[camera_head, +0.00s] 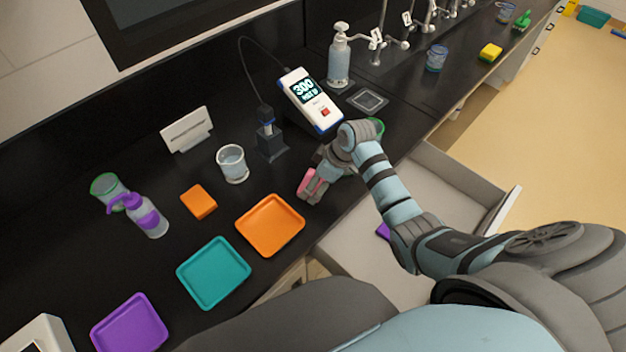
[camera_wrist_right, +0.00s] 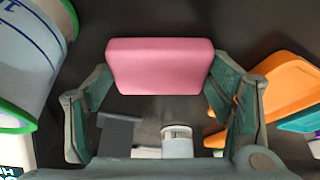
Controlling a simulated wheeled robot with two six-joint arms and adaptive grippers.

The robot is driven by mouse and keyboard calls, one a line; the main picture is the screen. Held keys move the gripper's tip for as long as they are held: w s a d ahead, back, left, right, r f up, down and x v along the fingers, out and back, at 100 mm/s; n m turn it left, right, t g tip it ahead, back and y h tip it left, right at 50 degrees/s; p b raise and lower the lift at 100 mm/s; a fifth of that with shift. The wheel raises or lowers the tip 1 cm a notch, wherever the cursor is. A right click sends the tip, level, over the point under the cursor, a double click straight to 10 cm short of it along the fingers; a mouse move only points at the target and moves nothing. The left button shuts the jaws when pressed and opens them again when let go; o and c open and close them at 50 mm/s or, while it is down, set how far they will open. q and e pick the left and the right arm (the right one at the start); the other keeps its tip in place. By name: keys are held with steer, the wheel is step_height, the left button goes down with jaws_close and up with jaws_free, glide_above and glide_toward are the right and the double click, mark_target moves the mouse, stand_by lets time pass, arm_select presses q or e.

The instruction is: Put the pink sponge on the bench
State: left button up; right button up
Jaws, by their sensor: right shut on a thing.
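The pink sponge (camera_head: 306,181) is at my right gripper (camera_head: 312,194), over the black bench (camera_head: 352,183) near its front edge, just right of the orange tray. In the right wrist view the pink sponge (camera_wrist_right: 160,65) sits across the tips of both fingers, and my right gripper (camera_wrist_right: 160,82) is shut on it. The dark bench top (camera_wrist_right: 255,22) shows behind it. I cannot tell whether the sponge touches the bench. My left gripper is not in view.
Orange (camera_head: 270,226), teal (camera_head: 213,273) and purple (camera_head: 129,325) trays line the front of the bench. A glass beaker (camera_head: 232,165), an orange sponge (camera_head: 198,202) and a meter (camera_head: 311,100) stand behind. An open drawer (camera_head: 345,240) lies below my right arm.

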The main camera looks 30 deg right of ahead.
steer(key=o, duration=0.6)
steer(key=shift+c, duration=0.2)
steer(key=shift+r, duration=0.1)
steer(key=v, duration=1.2)
steer(key=shift+d, duration=0.1)
